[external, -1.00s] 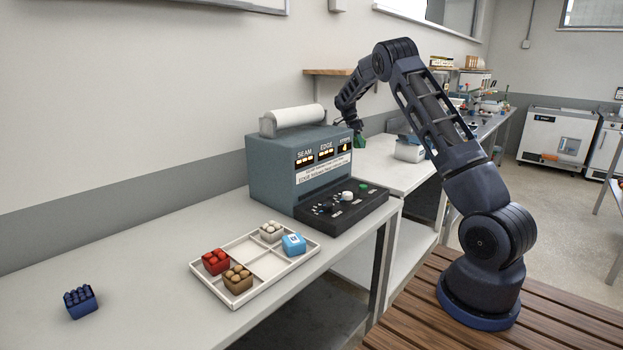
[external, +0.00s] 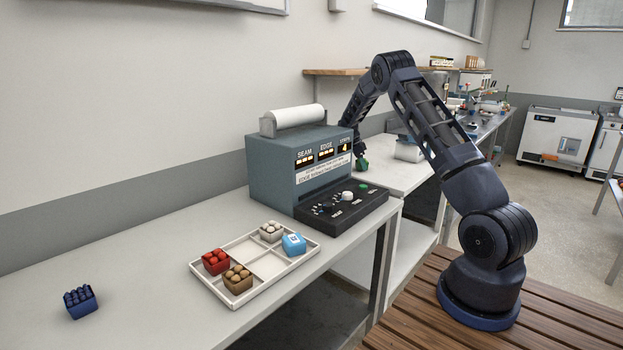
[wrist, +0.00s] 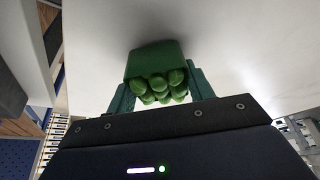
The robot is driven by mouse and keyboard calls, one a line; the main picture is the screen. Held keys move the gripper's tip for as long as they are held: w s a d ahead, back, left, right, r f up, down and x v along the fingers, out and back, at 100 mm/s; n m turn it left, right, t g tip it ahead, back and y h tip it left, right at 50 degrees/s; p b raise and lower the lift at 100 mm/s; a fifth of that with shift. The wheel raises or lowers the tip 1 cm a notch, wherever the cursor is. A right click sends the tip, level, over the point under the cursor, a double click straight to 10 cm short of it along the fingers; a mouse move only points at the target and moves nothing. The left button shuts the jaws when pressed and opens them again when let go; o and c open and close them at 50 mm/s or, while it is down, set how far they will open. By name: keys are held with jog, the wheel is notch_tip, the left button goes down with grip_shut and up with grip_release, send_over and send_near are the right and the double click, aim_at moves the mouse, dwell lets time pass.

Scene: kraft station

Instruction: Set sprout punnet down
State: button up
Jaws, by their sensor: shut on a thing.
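The sprout punnet is a small green box of round green sprouts. In the wrist view the punnet (wrist: 155,62) sits between the two green fingers of my gripper (wrist: 160,90), which is shut on it. Beyond it is a pale, smooth surface (wrist: 230,45). In the external view the punnet (external: 362,164) shows small and green beside the machine's right side, over the white bench (external: 385,180) behind. My gripper (external: 360,157) is mostly dark and small there. I cannot tell whether the punnet touches the bench.
The blue-grey sealing machine (external: 290,170) stands left of my gripper. A white container (external: 409,151) is on the bench just right. On the front bench a compartment tray (external: 285,282) holds several coloured punnets, and a dark blue punnet (external: 80,302) stands alone.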

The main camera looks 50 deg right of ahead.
jog(key=shift+f, duration=0.15)
jog(key=o, duration=1)
jog(key=shift+f, duration=0.15)
jog(key=shift+c, duration=0.2)
jog(key=v, duration=1.2)
jog(key=shift+r, duration=0.2)
